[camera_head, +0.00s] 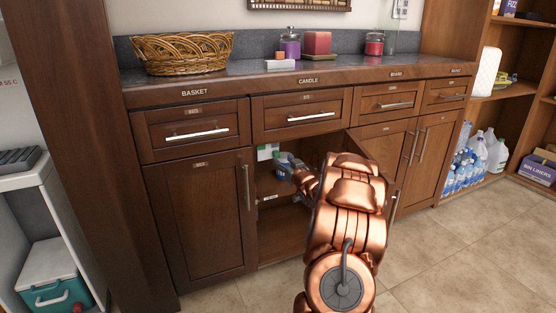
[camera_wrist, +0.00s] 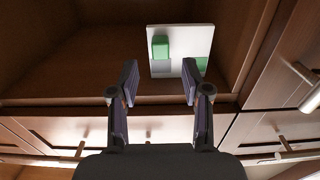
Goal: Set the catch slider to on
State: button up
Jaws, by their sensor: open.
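The catch slider is a raised green block (camera_wrist: 161,48) on a white plate (camera_wrist: 181,32) fixed inside the open cabinet. A flatter green patch shows on the plate's lower right in the wrist view. In the head view the plate (camera_head: 267,152) shows small, with green on it, at the upper left of the cabinet opening. My gripper (camera_wrist: 159,76) is open and empty, its two fingers apart just short of the plate. The slider lies between and beyond the fingertips, with no contact visible. In the head view my gripper (camera_head: 284,163) is right of the plate.
The cabinet door (camera_head: 365,150) stands open, partly behind my arm. Closed drawers and doors flank the opening. A wicker basket (camera_head: 182,54), candles (camera_head: 317,43) and jars stand on the counter. Bottles (camera_head: 478,155) stand at right. The tiled floor (camera_head: 440,255) at front right is clear.

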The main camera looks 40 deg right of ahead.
aim_at(278, 155)
jog(key=b+x, duration=0.1)
jog(key=x, duration=0.3)
jog(key=shift+f, duration=0.2)
jog(key=shift+w+d+r, duration=0.15)
jog(key=shift+w, duration=0.45)
grip_shut()
